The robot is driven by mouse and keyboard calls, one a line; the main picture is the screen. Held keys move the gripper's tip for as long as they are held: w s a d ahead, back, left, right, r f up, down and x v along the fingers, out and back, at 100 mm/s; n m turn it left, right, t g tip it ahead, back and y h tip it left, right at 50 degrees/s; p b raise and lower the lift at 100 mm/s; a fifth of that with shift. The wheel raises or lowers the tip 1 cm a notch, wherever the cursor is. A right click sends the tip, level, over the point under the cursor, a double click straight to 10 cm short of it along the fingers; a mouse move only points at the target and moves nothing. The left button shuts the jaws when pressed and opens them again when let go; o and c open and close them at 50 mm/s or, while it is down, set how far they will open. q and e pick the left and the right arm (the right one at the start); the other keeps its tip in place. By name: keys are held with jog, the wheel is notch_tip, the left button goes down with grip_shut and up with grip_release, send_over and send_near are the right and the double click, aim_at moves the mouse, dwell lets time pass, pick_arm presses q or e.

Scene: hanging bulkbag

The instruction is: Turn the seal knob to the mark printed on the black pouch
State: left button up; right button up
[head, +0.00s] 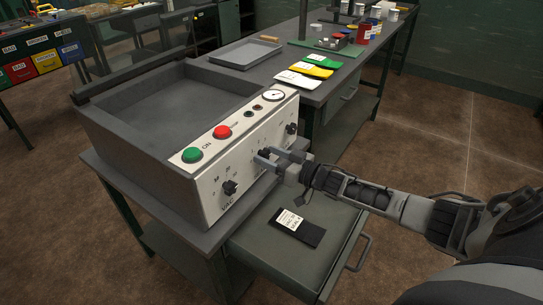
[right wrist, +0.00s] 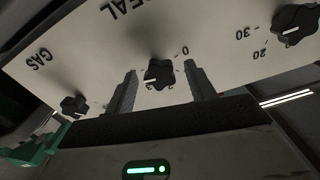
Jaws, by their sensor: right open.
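The seal knob (right wrist: 158,73), black and lobed, sits on the pale panel beside the upside-down SEAL lettering in the right wrist view. Its white pointer mark faces down and left there. My right gripper (right wrist: 161,84) is open, with one finger on each side of the knob; I cannot tell whether they touch it. In the head view my right gripper (head: 268,156) is at the middle of the machine's front panel and partly hides this knob. The black pouch (head: 311,234) lies on the open drawer, with a white printed label too small to read. My left gripper is not in view.
The machine (head: 125,165) has the VAC knob (head: 230,187) left of my gripper and the GAS knob (head: 291,128) right of it. Green (head: 192,155) and red (head: 222,132) buttons sit on top. The open drawer (head: 275,255) juts out below my right arm.

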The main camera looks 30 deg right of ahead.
jog(key=shift+s, duration=0.1)
jog(key=v, duration=1.5)
jog(key=shift+s+d+p, duration=0.2)
jog(key=shift+s+p, duration=0.1)
jog(key=shift+s, duration=0.05)
jog(key=shift+a+f, duration=0.1)
jog(key=s+a+f+m+g+h, duration=0.1)
jog(key=s+a+f+g+h, duration=0.15)
jog(key=a, duration=0.55)
jog(key=s+a+f+g+h, duration=0.2)
jog(key=a+f+g, duration=0.15)
jog(key=a, duration=0.45)
jog(key=s+a+r+g+h, duration=0.1)
jog(key=s+a+r+g, duration=0.1)
jog(key=s+g, duration=0.3)
jog(key=s+a+r+g+h, duration=0.1)
jog(key=s+a+r+g, duration=0.15)
jog(key=s, duration=0.55)
jog(key=w+a+f+n+t+y, duration=0.1)
jog(key=w+a+f+t+y, duration=0.1)
jog(key=w+a+f+t, duration=0.3)
jog(key=shift+w+f+t+y, duration=0.35)
jog(key=shift+w+f+t, duration=0.1)
jog(key=shift+f+t, duration=0.6)
